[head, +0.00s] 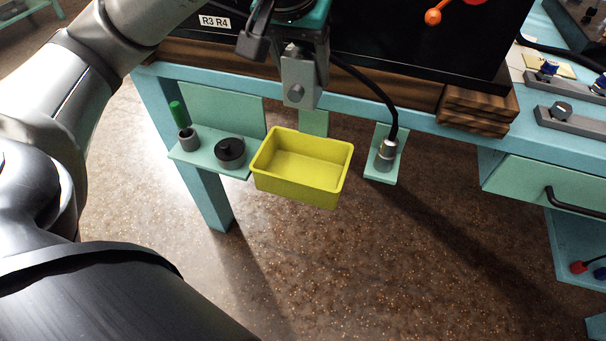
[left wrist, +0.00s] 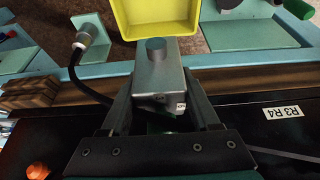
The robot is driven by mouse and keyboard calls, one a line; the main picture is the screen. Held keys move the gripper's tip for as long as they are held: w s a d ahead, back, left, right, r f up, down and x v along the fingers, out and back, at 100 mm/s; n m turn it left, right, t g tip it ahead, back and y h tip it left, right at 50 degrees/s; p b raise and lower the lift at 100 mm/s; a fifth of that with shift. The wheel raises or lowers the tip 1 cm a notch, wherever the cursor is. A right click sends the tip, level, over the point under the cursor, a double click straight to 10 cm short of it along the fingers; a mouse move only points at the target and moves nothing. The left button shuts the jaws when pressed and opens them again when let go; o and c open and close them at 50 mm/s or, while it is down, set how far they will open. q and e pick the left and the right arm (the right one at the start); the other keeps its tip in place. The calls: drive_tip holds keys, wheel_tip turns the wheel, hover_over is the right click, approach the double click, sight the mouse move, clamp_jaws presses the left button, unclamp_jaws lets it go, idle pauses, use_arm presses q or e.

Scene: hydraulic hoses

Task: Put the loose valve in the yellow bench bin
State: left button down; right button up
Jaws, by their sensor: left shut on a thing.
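The loose valve (head: 299,82) is a grey metal block with a round port on its face. My left gripper (head: 297,55) is shut on it and holds it. In the head view the valve appears just above the yellow bench bin, over the teal bench edge. In the left wrist view the valve (left wrist: 158,78) sits between both fingers of the gripper (left wrist: 163,100). The yellow bench bin (head: 296,190) is open-topped and looks empty. In the left wrist view the bin (left wrist: 128,24) lies just beyond the valve. My right gripper is not in view.
Left of the bin, a small shelf (head: 204,152) holds a black round part (head: 230,152) and a grey cup with a green handle (head: 187,136). Right of it, a hose end (head: 386,153) stands on another shelf. Wooden blocks (head: 478,109) lie on the bench. Floor below is clear.

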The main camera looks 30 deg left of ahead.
use_arm(q)
drive_tip(key=shift+f+b, duration=3.6)
drive_tip(key=shift+f, duration=6.15)
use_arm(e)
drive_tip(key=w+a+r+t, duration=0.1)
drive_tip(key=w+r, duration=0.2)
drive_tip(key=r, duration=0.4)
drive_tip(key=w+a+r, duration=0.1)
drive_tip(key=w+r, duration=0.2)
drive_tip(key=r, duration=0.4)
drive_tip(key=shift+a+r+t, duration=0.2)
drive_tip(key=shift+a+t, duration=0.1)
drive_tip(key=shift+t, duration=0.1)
use_arm(q)
drive_tip(key=shift+f, duration=0.15)
drive_tip(key=shift+c, duration=0.6)
unclamp_jaws()
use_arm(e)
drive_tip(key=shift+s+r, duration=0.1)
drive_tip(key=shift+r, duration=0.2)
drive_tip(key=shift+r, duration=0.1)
